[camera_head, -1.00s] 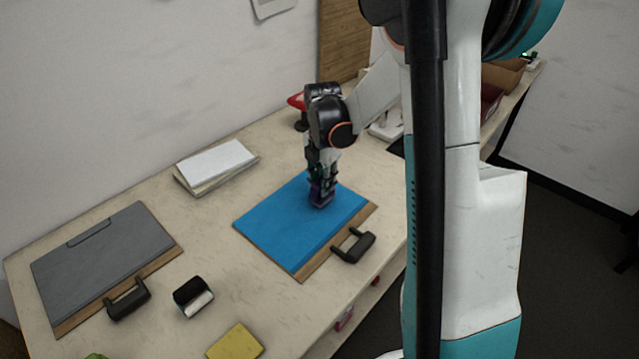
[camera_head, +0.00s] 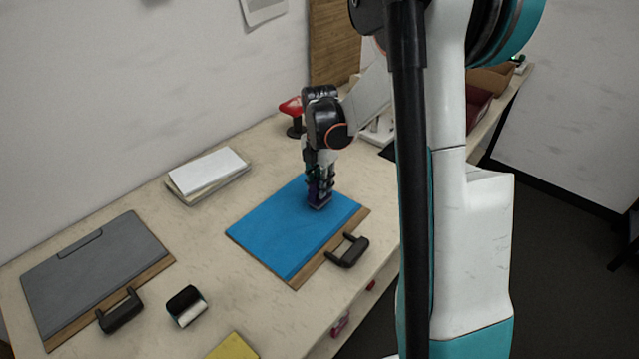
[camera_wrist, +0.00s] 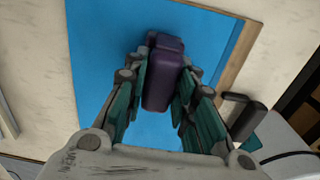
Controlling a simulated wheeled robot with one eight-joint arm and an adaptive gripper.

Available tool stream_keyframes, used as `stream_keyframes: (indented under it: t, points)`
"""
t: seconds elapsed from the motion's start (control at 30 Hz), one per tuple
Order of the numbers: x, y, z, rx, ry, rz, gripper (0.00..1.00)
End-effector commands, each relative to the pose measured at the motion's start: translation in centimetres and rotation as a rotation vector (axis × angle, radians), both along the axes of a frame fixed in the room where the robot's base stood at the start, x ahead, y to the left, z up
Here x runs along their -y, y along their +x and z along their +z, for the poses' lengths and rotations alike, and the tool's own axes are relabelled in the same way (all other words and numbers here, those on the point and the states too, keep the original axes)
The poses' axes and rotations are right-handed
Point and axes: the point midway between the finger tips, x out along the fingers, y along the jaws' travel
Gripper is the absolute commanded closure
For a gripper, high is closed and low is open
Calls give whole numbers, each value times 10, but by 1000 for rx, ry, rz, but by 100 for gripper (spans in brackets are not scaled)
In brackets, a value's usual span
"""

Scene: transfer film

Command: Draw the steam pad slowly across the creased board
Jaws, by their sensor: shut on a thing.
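My gripper (camera_head: 318,186) is shut on a dark purple block, the steam pad (camera_head: 320,205), over the far right part of a blue board (camera_head: 280,232). In the wrist view the pad (camera_wrist: 163,80) sits between the two green-padded fingers, over the blue surface (camera_wrist: 95,55). The pad appears to be at the board's surface, but I cannot tell whether it touches. The blue board has a wooden strip (camera_head: 322,258) and a black handle (camera_head: 349,251) along its near right edge. I cannot make out any crease on it.
A grey board (camera_head: 95,270) with a black handle lies at the left. A black and white block (camera_head: 186,306) and a yellow pad (camera_head: 233,347) lie in front. White sheets (camera_head: 207,171) and a red-topped object (camera_head: 292,109) are behind. Bare table surrounds the blue board.

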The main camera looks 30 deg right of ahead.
Motion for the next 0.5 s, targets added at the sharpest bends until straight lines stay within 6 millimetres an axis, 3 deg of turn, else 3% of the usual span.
stream_keyframes:
  t: [0.5]
  points:
    - [0,0,6,0,0,0,100]
